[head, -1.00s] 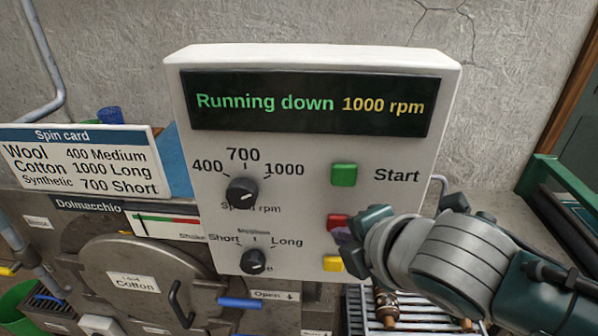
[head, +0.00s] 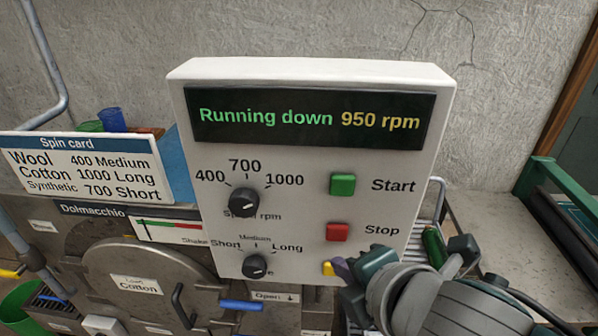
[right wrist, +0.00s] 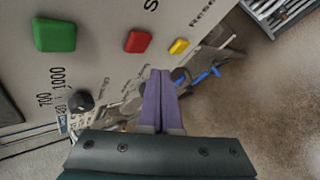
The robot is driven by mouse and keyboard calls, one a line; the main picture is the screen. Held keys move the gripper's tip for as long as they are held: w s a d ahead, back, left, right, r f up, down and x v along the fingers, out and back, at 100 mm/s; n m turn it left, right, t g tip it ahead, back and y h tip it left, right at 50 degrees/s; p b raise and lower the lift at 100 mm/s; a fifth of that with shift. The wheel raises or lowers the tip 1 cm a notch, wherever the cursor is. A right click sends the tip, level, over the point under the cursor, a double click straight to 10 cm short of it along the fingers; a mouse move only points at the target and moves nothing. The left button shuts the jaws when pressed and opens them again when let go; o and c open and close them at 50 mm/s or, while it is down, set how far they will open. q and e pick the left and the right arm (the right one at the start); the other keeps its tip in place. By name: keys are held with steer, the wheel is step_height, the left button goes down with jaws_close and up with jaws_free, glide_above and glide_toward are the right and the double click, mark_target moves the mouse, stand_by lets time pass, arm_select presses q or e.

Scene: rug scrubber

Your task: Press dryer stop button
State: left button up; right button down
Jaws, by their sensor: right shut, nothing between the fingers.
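The red stop button (head: 338,232) sits on the white control panel (head: 300,160), left of the word "Stop" and below the green start button (head: 342,184). The display (head: 310,118) reads "Running down 950 rpm". My right gripper (head: 338,268) is shut and empty, below the stop button, with its purple fingertips in front of the yellow button (head: 327,268), which they partly cover. In the right wrist view the shut purple fingers (right wrist: 160,85) stand apart from the red button (right wrist: 138,42). My left gripper is not in view.
Two knobs (head: 243,203) are on the panel's left half. The spin card (head: 80,165) stands at the left. Below is the machine's round door (head: 135,288) labelled Cotton. A wire rack and a green object (head: 434,246) lie right of the panel.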

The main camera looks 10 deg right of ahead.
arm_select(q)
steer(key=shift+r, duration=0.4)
arm_select(e)
steer(key=shift+s+a, duration=0.2)
steer(key=shift+s, duration=0.4)
steer(key=shift+s+a, duration=0.15)
steer(key=shift+s, duration=0.4)
arm_select(q)
steer(key=shift+p, duration=0.3)
